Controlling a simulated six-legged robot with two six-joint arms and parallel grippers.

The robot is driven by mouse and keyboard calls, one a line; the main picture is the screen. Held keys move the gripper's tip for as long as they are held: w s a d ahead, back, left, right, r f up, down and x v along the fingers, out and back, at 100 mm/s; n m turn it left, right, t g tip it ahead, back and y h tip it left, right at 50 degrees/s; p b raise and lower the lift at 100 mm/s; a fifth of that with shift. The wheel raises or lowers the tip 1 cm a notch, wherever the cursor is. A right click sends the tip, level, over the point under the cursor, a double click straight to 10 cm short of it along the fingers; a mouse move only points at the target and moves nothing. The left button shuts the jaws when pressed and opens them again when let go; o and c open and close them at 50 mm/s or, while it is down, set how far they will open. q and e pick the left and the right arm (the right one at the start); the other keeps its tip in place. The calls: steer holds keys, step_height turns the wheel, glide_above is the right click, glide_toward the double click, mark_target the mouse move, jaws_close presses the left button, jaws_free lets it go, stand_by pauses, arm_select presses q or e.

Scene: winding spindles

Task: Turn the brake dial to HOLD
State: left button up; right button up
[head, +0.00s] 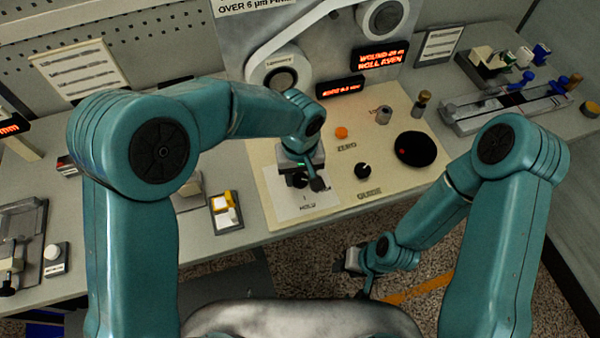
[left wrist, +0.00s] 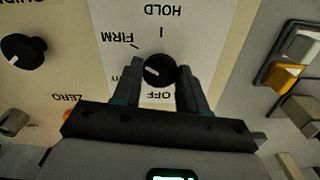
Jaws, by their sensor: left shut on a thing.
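The brake dial (left wrist: 159,70) is a black round knob with a short white mark, on a white panel (head: 310,206). In the left wrist view HOLD is printed above it, FIRM to its upper left and OFF below, all upside down. The white mark lies left of the knob's centre, not toward HOLD. My left gripper (head: 308,181) is down at the panel, shut on the dial with one finger on each side; in the head view it mostly hides the dial. My right gripper (head: 354,263) hangs low in front of the bench, apart from it; its jaws are unclear.
The black GUIDE knob (head: 362,171), orange ZERO button (head: 341,132) and large black disc (head: 415,149) with a red dot are right of the dial. A yellow-and-white switch (head: 226,208) is to its left. Spools stand behind.

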mark_target(300, 179)
arm_select(q)
steer(key=shift+m, duration=0.4)
steer(key=shift+m+b, duration=0.5)
steer(key=shift+m, duration=0.5)
steer(key=m, duration=0.2)
steer(key=shift+m, duration=0.4)
steer(key=m, duration=0.3)
steer(key=shift+r+b, duration=0.1)
steer(key=shift+b, duration=0.3)
steer(key=shift+m, duration=1.6)
steer(key=o, duration=1)
steer(key=shift+o, duration=0.2)
step_height(300, 179, up, 16)
steer(key=shift+r, duration=0.2)
